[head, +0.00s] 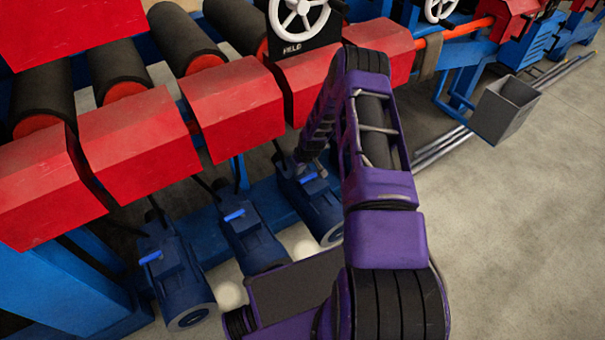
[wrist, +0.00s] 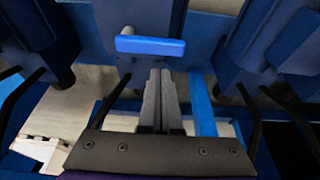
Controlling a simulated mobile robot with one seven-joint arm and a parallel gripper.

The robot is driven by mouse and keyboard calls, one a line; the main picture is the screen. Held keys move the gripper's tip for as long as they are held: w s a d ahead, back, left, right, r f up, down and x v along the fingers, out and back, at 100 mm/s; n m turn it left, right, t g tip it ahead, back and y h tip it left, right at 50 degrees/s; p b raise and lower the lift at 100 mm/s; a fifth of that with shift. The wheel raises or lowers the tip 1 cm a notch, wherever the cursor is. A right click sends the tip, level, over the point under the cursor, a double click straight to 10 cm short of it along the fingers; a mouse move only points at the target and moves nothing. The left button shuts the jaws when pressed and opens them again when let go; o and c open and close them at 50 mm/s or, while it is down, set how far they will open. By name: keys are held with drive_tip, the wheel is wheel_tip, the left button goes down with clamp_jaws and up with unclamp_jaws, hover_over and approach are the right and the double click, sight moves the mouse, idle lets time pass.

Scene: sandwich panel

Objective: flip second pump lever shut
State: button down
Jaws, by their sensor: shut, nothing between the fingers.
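Several dark blue pumps stand in a row under the red housings. In the head view, one pump (head: 317,205) is partly covered by my arm, and its light blue lever (head: 308,178) shows just below my gripper (head: 312,160). In the wrist view, the blue lever (wrist: 150,45) lies crosswise on a pump, on a short grey post. My gripper's fingers (wrist: 160,72) are together and empty, just below the lever in the picture. I cannot tell whether they touch it.
Two more pumps, with light blue levers (head: 151,257) and (head: 234,215), stand to the left. Red housings (head: 235,105) overhang the row. Thin black hoses run beside the pumps. A grey bin (head: 505,108) stands at the right, with open floor (head: 510,240) in front.

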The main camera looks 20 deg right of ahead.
drive_tip(key=shift+s+d, duration=0.15)
drive_tip(key=shift+s, duration=0.8)
drive_tip(key=shift+s, duration=0.1)
